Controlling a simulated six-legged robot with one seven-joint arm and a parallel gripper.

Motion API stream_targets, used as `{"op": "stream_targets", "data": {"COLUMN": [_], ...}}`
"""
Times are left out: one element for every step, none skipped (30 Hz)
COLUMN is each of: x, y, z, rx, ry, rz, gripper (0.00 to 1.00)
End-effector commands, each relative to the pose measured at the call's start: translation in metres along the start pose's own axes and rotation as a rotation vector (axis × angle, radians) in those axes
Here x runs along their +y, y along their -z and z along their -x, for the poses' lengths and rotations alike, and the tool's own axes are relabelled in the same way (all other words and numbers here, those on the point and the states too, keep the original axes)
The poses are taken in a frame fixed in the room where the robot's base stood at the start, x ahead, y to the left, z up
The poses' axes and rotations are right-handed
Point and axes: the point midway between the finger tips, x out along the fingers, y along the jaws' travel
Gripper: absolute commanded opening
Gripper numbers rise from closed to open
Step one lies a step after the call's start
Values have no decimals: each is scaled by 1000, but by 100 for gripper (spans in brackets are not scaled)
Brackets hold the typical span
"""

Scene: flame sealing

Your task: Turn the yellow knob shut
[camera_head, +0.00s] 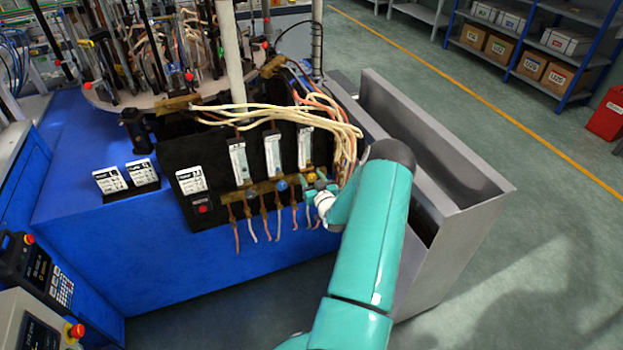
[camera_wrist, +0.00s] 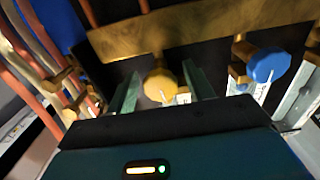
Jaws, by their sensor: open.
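The yellow knob (camera_wrist: 160,84) is round and sits below a brass bar (camera_wrist: 200,30) in the wrist view. My gripper (camera_wrist: 162,76) is open, with one dark green finger on each side of the knob. Narrow gaps seem to show between the fingers and the knob, so I cannot tell of any contact. In the head view my gripper (camera_head: 318,192) is at the right end of the black valve panel (camera_head: 220,160).
A blue knob (camera_wrist: 268,65) is right of the yellow one in the wrist view; it also shows in the head view (camera_head: 281,185). Thin hoses hang below the panel. A grey metal bin (camera_head: 450,240) stands close to my arm's right. Flowmeters (camera_head: 272,152) line the panel.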

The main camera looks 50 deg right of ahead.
Motion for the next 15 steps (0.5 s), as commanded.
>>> {"op": "stream_targets", "data": {"x": [0, 0, 0, 0, 0, 0, 0, 0, 0, 0, 0, 0, 0, 0, 0], "y": [0, 0, 0, 0, 0, 0, 0, 0, 0, 0, 0, 0, 0, 0, 0], "z": [0, 0, 0, 0, 0, 0, 0, 0, 0, 0, 0, 0, 0, 0, 1], "rx": [0, 0, 0, 0, 0, 0, 0, 0, 0, 0, 0, 0, 0, 0, 0], "ry": [0, 0, 0, 0, 0, 0, 0, 0, 0, 0, 0, 0, 0, 0, 0], "rz": [0, 0, 0, 0, 0, 0, 0, 0, 0, 0, 0, 0, -3, -9, -22], "gripper": [52, 52, 52, 50, 44, 37, 31, 25, 17, 11, 10, 10, 10, 10, 10]}}
